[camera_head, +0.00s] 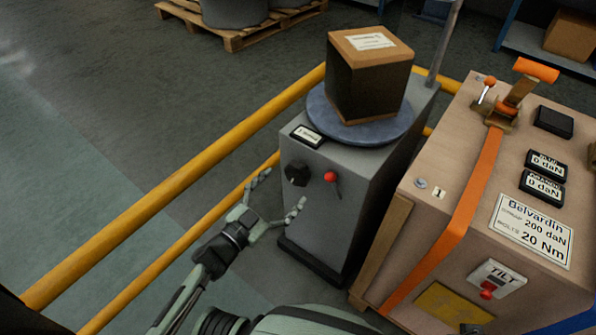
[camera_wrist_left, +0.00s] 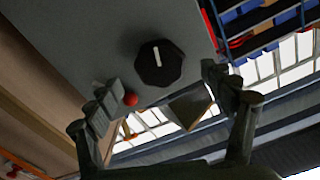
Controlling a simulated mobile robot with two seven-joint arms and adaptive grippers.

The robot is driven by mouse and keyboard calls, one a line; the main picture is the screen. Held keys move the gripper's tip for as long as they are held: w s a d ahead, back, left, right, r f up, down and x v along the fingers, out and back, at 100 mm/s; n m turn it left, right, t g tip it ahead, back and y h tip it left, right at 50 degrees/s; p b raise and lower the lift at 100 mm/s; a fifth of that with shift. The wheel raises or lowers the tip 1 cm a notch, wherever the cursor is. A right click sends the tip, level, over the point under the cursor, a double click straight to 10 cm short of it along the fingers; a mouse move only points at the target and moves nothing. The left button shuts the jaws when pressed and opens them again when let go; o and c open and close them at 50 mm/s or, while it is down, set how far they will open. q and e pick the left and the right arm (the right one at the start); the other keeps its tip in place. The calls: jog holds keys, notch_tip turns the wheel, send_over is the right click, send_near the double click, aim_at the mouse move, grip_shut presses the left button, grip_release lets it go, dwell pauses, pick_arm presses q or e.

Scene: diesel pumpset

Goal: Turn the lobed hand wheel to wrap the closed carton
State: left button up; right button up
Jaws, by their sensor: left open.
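The black lobed hand wheel (camera_head: 297,174) is on the front face of a grey machine (camera_head: 330,210). In the left wrist view the hand wheel (camera_wrist_left: 160,63) shows a white pointer line and lies beyond the fingers. The closed carton (camera_head: 368,85), dark-sided with a brown top and white label, stands on the machine's round grey turntable (camera_head: 362,128). My left gripper (camera_head: 282,193) is open in front of the machine, its fingers spread either side of the wheel and apart from it. In the left wrist view its fingers (camera_wrist_left: 162,85) are wide and empty. My right gripper is not in view.
A red-knobbed lever (camera_head: 331,178) sits right of the wheel; its red knob (camera_wrist_left: 130,99) shows near a left wrist finger. Yellow rails (camera_head: 180,180) run left of the machine. A large strapped crate (camera_head: 480,200) stands close on the right.

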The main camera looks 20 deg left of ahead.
aim_at(294, 178)
pick_arm(q)
jog(key=x, duration=0.5)
jog(key=shift+w+d, duration=0.15)
jog(key=shift+w, duration=0.2)
jog(key=c, duration=1.2)
